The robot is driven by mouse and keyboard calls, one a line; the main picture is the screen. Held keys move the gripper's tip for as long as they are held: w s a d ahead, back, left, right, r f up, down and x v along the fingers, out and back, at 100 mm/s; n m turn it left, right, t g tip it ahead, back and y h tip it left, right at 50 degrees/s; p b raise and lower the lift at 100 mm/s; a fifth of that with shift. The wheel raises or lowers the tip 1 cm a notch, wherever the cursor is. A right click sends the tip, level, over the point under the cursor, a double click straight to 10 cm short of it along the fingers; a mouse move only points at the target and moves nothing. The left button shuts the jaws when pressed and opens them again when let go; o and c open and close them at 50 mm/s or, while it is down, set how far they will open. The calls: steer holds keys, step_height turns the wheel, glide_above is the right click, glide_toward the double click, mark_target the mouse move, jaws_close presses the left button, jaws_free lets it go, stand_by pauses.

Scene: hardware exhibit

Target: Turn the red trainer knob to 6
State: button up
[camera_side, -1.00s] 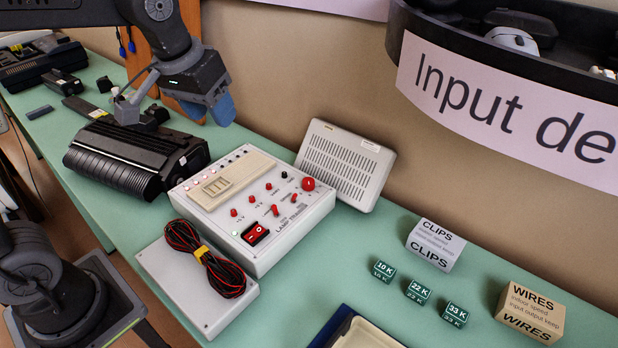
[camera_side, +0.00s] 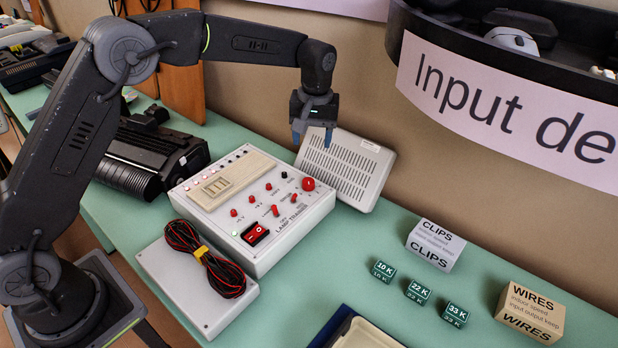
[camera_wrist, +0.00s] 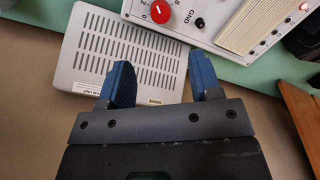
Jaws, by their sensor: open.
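The white lamp trainer box (camera_side: 285,235) sits on the green bench, its sloped face up. Its round red knob (camera_side: 308,184) is at the upper right corner of that face. In the wrist view the red knob (camera_wrist: 160,12) is at the top, with a white mark and printed numbers 0 and 2 beside it. My gripper (camera_side: 313,138) points down above the grey vented box, behind and above the knob. In the wrist view my gripper (camera_wrist: 160,82) has its two blue fingers apart with nothing between them. The knob lies beyond the fingertips, not touched.
The grey vented box (camera_side: 350,165) leans behind the trainer, under my gripper. A white box (camera_side: 165,275) with a red-black wire coil (camera_side: 205,258) is in front. Resistor blocks (camera_side: 418,292), a CLIPS block (camera_side: 433,245) and a WIRES block (camera_side: 530,310) stand right.

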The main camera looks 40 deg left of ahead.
mark_target(309, 180)
steer(key=f, duration=1.2)
steer(key=shift+s+a+f, duration=0.1)
steer(key=shift+s+a, duration=0.1)
steer(key=shift+a, duration=0.1)
steer(key=shift+c, duration=0.3)
steer(key=c, duration=0.9)
steer(key=shift+m, duration=0.4)
steer(key=m, duration=0.3)
steer(key=shift+m, duration=0.3)
steer(key=shift+d+m+t, duration=0.1)
steer(key=shift+m+t, duration=0.2)
steer(key=shift+m, duration=1.9)
